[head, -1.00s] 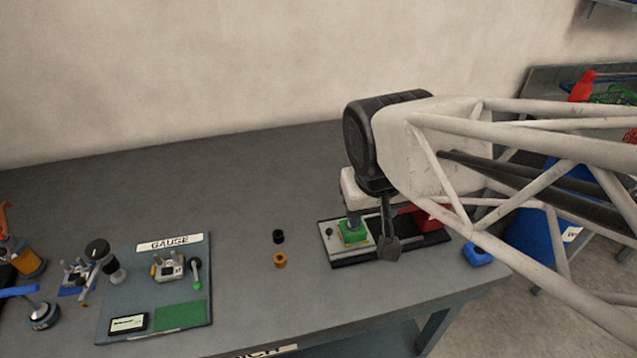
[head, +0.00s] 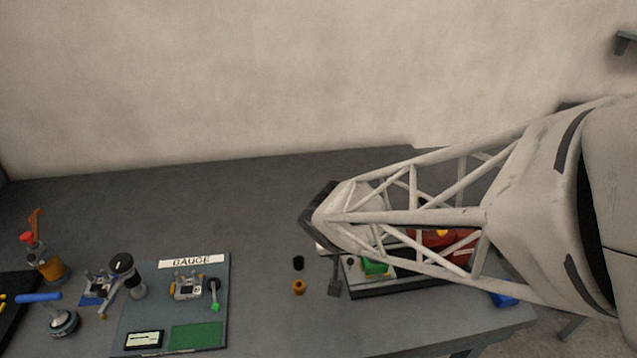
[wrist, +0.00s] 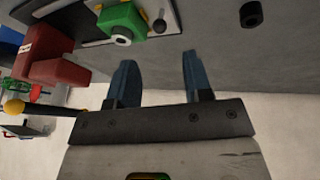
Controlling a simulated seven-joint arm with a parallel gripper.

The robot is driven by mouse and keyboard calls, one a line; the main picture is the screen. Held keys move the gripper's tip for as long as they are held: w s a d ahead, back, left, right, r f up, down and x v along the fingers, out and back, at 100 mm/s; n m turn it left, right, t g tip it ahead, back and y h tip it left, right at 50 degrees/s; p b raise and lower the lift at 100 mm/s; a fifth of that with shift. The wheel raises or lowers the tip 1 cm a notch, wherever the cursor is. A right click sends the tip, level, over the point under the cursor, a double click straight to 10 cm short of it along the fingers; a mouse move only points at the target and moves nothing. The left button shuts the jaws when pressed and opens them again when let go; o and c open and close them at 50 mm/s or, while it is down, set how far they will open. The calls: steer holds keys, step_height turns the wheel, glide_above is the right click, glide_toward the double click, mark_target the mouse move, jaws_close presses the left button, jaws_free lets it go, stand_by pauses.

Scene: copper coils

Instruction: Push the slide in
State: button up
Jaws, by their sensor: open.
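A fixture plate (head: 400,290) carries a green block (head: 375,267) and a red block (head: 442,240). My arm partly covers both in the head view. In the wrist view the green block (wrist: 120,22) shows a round pale boss with a hole, and a dark ball knob (wrist: 159,25) sits beside it. The red block (wrist: 55,62) is further left, near a yellow knob (wrist: 14,107). I cannot tell for sure which part is the slide. My gripper (wrist: 158,65) is open and empty, apart from the green block. In the head view my gripper (head: 335,283) is left of the fixture.
A black ring (head: 298,262) and an orange ring (head: 299,287) stand left of my gripper. The gauge board (head: 215,310) lies further left. A blue object (head: 503,294) is at the table's right end. The back of the table is clear.

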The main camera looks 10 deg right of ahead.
mark_target(350, 261)
stand_by(0.3)
steer(key=shift+x, duration=3.85)
jaws_close()
